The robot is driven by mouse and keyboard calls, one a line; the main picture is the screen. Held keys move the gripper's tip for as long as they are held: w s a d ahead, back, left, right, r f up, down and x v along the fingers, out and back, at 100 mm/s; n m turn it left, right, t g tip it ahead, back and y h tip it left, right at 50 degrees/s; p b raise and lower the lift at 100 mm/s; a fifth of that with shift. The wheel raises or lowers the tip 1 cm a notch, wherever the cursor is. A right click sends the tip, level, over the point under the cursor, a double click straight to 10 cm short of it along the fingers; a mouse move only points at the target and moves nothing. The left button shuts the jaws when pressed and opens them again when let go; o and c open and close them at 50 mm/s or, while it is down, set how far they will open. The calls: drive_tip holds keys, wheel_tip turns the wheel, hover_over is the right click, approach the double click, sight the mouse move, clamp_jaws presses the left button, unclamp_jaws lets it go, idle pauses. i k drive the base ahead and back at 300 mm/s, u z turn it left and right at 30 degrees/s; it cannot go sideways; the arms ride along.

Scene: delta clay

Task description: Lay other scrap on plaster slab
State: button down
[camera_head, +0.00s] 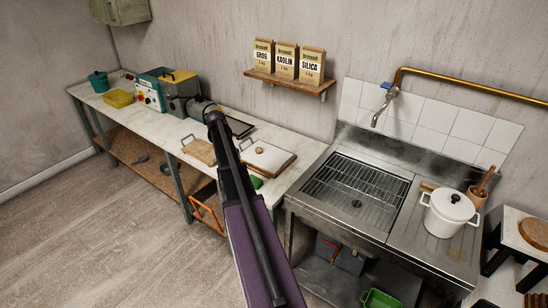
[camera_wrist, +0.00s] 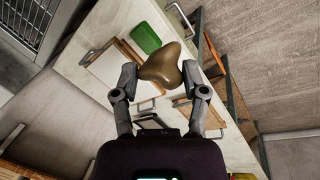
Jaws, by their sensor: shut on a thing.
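My gripper (camera_wrist: 159,75) is shut on a smooth brown clay scrap (camera_wrist: 160,66), held between its two fingertips in the wrist view. The head view does not clearly show the held scrap; my dark arm is in the way. The plaster slab (camera_head: 272,160) is a white plate with a wooden edge on the bench, just right of my arm. It also shows in the wrist view (camera_wrist: 112,72), partly behind my left finger and the held scrap. A small brown scrap (camera_head: 260,150) lies on the slab near its wire handle.
The long bench (camera_head: 150,112) also carries a wooden board with handles (camera_head: 198,151), machines (camera_head: 180,92) and a yellow tub (camera_head: 118,98). A green thing (camera_wrist: 146,38) lies beside the slab. A steel sink (camera_head: 350,190) with a white pot (camera_head: 446,214) stands to the right.

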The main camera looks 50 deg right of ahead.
sight(273, 159)
drive_tip(key=z, duration=1.1)
